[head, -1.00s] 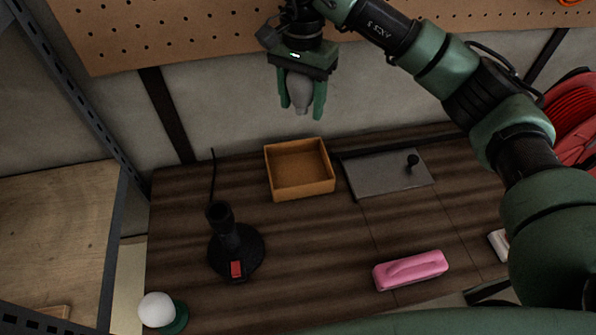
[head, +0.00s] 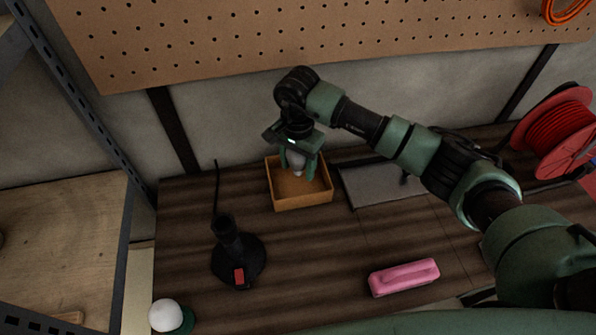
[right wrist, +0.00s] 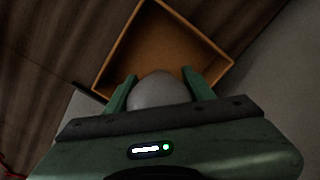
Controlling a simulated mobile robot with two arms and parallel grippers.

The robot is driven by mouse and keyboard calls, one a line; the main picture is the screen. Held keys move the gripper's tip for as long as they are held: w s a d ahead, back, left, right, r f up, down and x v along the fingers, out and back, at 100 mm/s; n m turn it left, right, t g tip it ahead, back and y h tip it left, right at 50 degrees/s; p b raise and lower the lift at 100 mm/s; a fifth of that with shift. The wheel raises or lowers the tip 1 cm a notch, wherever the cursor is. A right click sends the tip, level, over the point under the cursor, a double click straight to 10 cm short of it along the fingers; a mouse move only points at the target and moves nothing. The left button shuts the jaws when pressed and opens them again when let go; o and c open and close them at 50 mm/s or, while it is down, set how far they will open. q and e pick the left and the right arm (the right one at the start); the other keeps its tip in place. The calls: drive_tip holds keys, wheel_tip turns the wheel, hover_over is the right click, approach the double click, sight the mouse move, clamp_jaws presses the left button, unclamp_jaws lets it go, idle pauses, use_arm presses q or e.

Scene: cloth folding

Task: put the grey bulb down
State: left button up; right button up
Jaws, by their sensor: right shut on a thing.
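The grey bulb (head: 297,164) is held between the fingers of my right gripper (head: 298,170), which is shut on it. In the head view the bulb hangs over the orange-brown open box (head: 300,201); whether it touches the box floor is hard to tell. In the right wrist view the bulb (right wrist: 158,90) sits between the two green fingers, with the box (right wrist: 160,40) beyond it. The box looks empty there. My left gripper is not in view.
A black lamp base with a socket (head: 238,260) and red switch stands left of the box. A white bulb (head: 164,315) sits on a green base at the front left. A grey plate (head: 380,185) lies right of the box, a pink object (head: 404,277) at front right. A pegboard (head: 330,40) is behind.

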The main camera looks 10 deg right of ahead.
sight(298, 175)
wheel_tip(298, 175, down, 4)
drive_tip(key=shift+r+p, duration=0.2)
drive_tip(key=shift+p, duration=0.25)
drive_tip(key=shift+f, duration=0.1)
drive_tip(key=shift+f+b, duration=0.6)
drive_tip(key=shift+b, duration=0.3)
drive_tip(key=o, duration=1.6)
drive_tip(key=shift+c, duration=0.2)
